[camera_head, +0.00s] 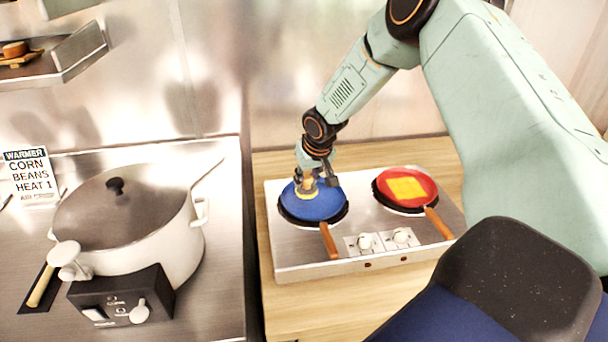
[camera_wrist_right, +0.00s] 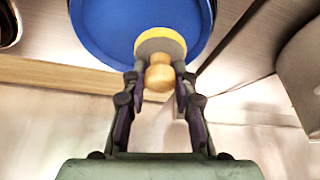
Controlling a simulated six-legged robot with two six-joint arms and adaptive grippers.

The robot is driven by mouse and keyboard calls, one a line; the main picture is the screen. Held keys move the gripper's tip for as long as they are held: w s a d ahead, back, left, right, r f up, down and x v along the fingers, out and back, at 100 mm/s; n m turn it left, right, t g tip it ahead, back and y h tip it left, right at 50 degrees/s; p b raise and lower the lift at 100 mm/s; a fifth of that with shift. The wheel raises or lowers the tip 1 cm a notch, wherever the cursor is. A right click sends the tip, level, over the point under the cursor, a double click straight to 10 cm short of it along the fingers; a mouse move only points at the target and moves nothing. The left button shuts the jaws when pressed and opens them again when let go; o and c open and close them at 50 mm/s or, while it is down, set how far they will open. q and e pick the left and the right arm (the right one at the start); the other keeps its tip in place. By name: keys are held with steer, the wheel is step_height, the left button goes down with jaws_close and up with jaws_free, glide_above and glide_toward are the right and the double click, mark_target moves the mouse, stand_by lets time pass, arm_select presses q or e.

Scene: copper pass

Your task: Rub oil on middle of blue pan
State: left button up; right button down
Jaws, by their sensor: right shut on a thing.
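The blue pan (camera_head: 325,207) sits on the left burner of the silver hob, its wooden handle pointing to the front. My right gripper (camera_head: 318,182) is over the pan's back left part. It is shut on a wooden knob with a round yellow pad, the oil rubber (camera_wrist_right: 158,72). In the right wrist view the fingers of the right gripper (camera_wrist_right: 158,84) clasp the knob, and the pad lies over the edge part of the blue pan (camera_wrist_right: 110,30). I cannot tell for sure whether the pad touches the surface. My left gripper is not in view.
A red pan (camera_head: 428,184) with a yellow square in it sits on the right burner of the hob (camera_head: 290,262). A large lidded white pot (camera_head: 150,255) stands on the steel counter at left. A sign (camera_head: 30,175) reads "WARMER CORN BEANS HEAT 1".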

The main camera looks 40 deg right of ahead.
mark_target(311, 187)
steer(key=shift+f, duration=0.6)
steer(key=shift+s+d+f+b, duration=0.1)
steer(key=shift+d+f+b, duration=0.2)
steer(key=shift+f+b, duration=0.55)
steer(key=shift+f, duration=0.45)
steer(key=shift+r, duration=0.15)
steer(key=shift+s+d, duration=0.1)
steer(key=shift+s, duration=0.05)
steer(key=shift+s+d, duration=0.3)
steer(key=shift+d, duration=0.3)
steer(key=shift+s+d, duration=0.25)
steer(key=shift+d, duration=0.4)
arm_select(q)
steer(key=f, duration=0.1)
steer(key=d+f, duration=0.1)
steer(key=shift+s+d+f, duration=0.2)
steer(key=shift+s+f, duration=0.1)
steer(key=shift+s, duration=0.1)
